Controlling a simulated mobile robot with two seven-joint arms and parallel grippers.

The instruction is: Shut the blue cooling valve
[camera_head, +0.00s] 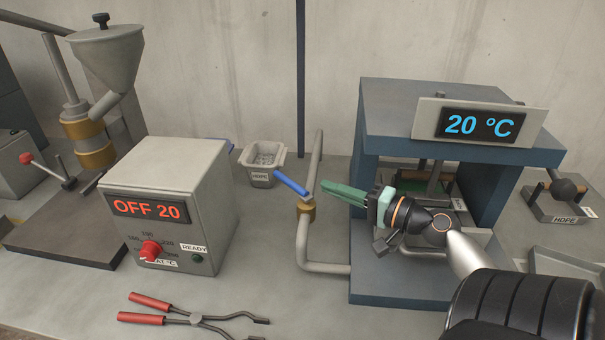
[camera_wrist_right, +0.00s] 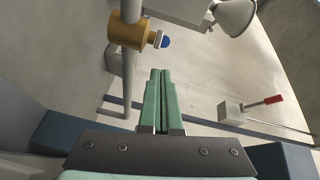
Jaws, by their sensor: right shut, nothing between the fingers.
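The blue cooling valve lever (camera_head: 291,184) sticks out to the upper left from a brass valve body (camera_head: 307,210) on a grey pipe. It lies at an angle across the pipe. In the right wrist view the brass body (camera_wrist_right: 127,34) is at the upper left, with the blue lever tip (camera_wrist_right: 166,42) pointing right, seen nearly end-on. My right gripper (camera_head: 320,190) has green fingers pressed together and empty. Its tips are just right of the valve and appear apart from it; in the wrist view they (camera_wrist_right: 160,72) sit below the lever. My left gripper is not in view.
A blue-grey press (camera_head: 455,95) reading 20 °C stands behind my right gripper. The control box (camera_head: 185,175) reading OFF 20 stands left of the pipe. An HDPE cup (camera_head: 262,160) is behind the lever. Red-handled tongs (camera_head: 190,318) lie in front.

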